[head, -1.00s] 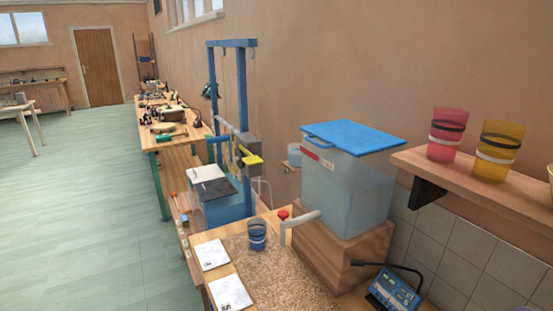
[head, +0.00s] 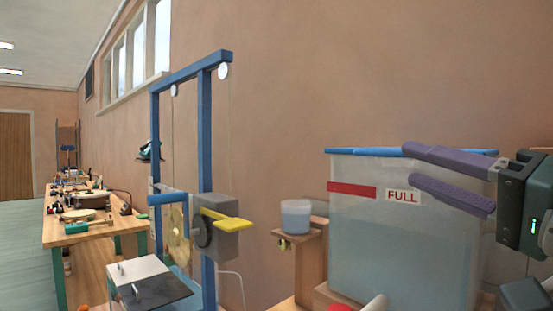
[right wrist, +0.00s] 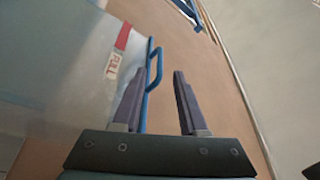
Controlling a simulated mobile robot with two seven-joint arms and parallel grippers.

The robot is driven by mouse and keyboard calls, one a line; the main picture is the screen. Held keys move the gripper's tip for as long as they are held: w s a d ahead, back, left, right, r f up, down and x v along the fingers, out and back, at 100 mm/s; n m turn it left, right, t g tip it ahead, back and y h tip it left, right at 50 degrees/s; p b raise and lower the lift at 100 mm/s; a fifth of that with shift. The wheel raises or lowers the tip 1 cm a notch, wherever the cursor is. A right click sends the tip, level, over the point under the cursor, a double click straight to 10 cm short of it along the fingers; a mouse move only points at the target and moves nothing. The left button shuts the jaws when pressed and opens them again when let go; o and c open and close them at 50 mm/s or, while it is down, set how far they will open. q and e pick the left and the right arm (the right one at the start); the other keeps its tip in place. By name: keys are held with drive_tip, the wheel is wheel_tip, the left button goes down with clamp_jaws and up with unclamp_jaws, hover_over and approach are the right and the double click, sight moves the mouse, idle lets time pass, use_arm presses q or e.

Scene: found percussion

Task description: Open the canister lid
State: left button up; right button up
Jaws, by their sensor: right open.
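The canister (head: 395,250) is a big translucent box with a red stripe and a FULL label. Its flat blue lid (head: 365,151) lies on top, seen almost edge-on in the head view. My right gripper (head: 409,165) comes in from the right, its purple fingers open and empty in front of the canister's upper part. In the right wrist view, the lid's blue handle loop (right wrist: 158,68) shows just past the fingertips, between the two fingers, nearer the left one. I cannot tell whether a finger touches the lid. My left gripper is out of view.
A small cup (head: 296,217) stands on a wooden stand left of the canister. Further left is a blue frame (head: 204,135) with a grey-and-yellow device (head: 222,228). A red knob (head: 339,307) shows low in front. The wall is close behind.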

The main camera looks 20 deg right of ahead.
sight(387, 154)
drive_tip(key=p+x, duration=0.1)
drive_tip(key=x, duration=0.5)
drive_tip(key=shift+w+r, duration=0.15)
drive_tip(key=shift+w, duration=0.1)
drive_tip(key=shift+w+a, duration=0.1)
drive_tip(key=shift+w, duration=0.5)
drive_tip(key=shift+c, duration=0.4)
clamp_jaws()
